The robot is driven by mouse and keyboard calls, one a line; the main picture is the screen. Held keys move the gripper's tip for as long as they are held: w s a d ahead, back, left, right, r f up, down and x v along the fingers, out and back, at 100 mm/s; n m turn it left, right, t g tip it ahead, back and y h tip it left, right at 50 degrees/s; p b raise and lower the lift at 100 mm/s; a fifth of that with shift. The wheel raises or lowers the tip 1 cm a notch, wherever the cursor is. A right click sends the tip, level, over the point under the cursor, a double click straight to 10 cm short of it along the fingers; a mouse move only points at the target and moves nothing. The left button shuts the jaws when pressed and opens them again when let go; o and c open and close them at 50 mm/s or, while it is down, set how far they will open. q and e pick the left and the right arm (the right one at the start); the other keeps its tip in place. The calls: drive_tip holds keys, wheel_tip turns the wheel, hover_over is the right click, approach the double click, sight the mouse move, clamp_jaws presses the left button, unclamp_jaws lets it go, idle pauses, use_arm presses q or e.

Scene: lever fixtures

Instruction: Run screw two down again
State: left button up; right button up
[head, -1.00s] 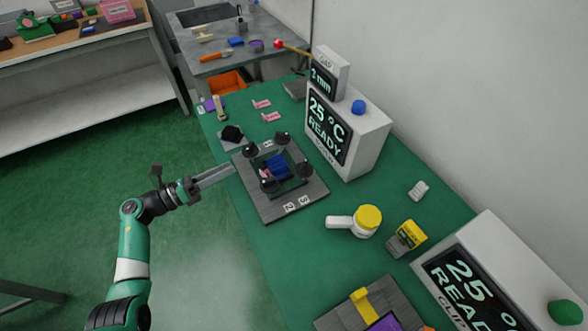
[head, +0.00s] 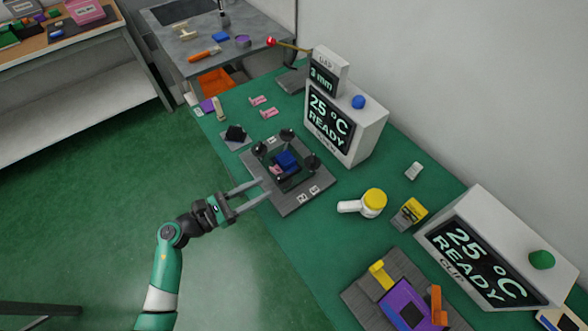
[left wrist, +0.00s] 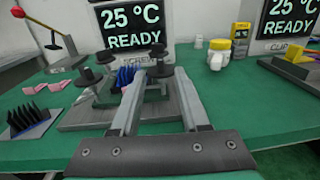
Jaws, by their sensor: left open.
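The grey fixture plate (head: 318,185) lies on the green bench, with labels 2 and 3 at its near edge. Black screw knobs stand around its dark frame, including one at the left (head: 259,149), one at the back (head: 288,134) and one at the right (head: 312,162). In the left wrist view, a black knob (left wrist: 161,70) appears between the fingertips; contact cannot be told. My right gripper is not in view.
A display box (head: 372,125) reading 25 °C READY stands behind the fixture. A yellow-lidded white jar (head: 374,203) and a yellow box (head: 409,214) stand to the right. A black-bristled piece (head: 235,133) lies left of the fixture. A red-knobbed lever (head: 272,42) stands farther back.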

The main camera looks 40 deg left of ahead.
sight(289, 174)
use_arm(q)
drive_tip(key=b+x, duration=0.1)
drive_tip(key=x, duration=1)
drive_tip(key=shift+d+b, duration=0.1)
drive_tip(key=shift+b, duration=0.25)
drive_tip(key=shift+s, duration=0.1)
clamp_jaws()
